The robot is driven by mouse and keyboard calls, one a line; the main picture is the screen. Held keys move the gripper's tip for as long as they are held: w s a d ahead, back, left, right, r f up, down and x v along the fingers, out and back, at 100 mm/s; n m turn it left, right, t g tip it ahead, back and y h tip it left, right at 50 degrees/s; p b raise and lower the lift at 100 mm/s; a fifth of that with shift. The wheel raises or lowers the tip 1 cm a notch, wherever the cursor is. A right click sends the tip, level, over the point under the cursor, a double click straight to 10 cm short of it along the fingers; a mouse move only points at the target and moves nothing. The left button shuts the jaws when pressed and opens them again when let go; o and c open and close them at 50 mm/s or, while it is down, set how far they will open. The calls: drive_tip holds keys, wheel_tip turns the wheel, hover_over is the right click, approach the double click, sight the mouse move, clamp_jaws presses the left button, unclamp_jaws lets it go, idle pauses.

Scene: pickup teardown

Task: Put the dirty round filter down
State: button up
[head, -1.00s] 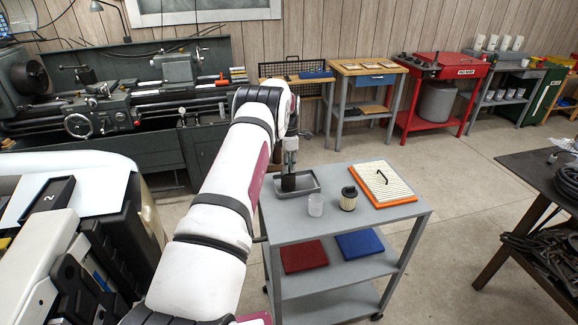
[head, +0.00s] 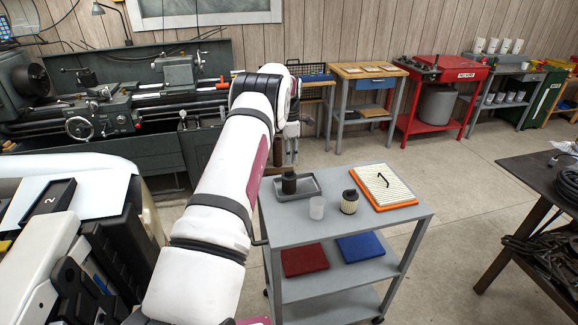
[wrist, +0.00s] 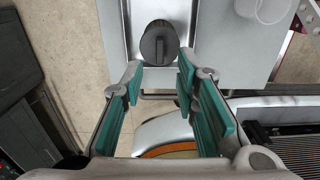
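The dirty round filter (head: 289,183) is a dark, nearly black cylinder. It stands upright in the shallow grey tray (head: 314,190) at the left of the cart top. The wrist view shows its dark round top (wrist: 158,42) just beyond my fingertips. My gripper (wrist: 160,76) is open and empty, with teal finger pads spread apart. In the head view my gripper (head: 291,150) hangs above and behind the tray, clear of the filter and partly hidden by my arm.
On the grey cart (head: 375,228) stand a clear cup (head: 317,208), a lighter round filter (head: 349,202) and an orange-framed flat filter (head: 398,193). A red pad (head: 304,258) and a blue pad (head: 361,247) lie on the shelf below. The lathe (head: 115,110) stands behind left.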

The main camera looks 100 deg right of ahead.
wheel_tip(320, 180, up, 6)
drive_tip(key=shift+f, duration=0.2)
